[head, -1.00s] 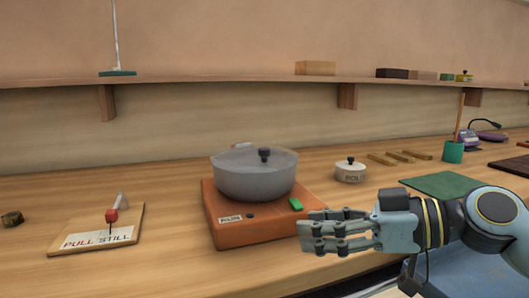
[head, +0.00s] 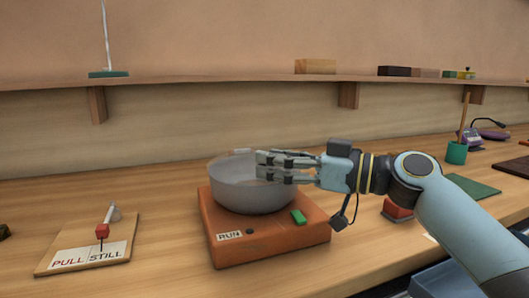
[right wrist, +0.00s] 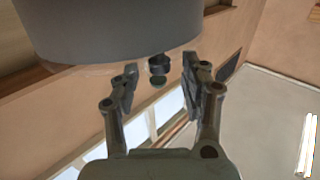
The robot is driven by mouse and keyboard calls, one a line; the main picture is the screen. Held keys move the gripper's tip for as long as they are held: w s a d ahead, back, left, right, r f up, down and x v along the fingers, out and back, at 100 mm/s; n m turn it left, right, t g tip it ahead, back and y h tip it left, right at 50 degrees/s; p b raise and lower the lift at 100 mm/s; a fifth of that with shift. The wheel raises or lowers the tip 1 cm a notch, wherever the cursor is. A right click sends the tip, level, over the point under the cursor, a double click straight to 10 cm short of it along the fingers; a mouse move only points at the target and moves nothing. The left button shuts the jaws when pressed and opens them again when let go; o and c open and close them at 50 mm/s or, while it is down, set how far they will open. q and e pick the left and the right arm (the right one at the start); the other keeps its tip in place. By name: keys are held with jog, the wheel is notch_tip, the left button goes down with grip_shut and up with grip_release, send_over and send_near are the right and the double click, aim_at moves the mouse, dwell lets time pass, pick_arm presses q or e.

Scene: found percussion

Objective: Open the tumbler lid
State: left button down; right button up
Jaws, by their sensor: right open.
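The tumbler, a round grey pot (head: 238,198), sits on an orange box (head: 275,247) marked RUN, with a green switch (head: 298,216) on top. My right gripper (head: 260,166) is open at the pot's upper right side, in front of its lid area. In the right wrist view, the pot's grey wall (right wrist: 105,25) fills the upper left. The dark lid knob (right wrist: 159,65) is between the two spread fingers (right wrist: 160,78), with gaps to both. The knob is hidden behind my gripper in the head view. My left gripper is out of view.
A shelf (head: 220,79) runs along the back wall. The counter left of the box is mostly clear.

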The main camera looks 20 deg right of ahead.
jog(key=shift+x, duration=1.25)
grip_shut()
jog(key=shift+w+a+f, duration=0.1)
jog(key=shift+w+a, duration=0.05)
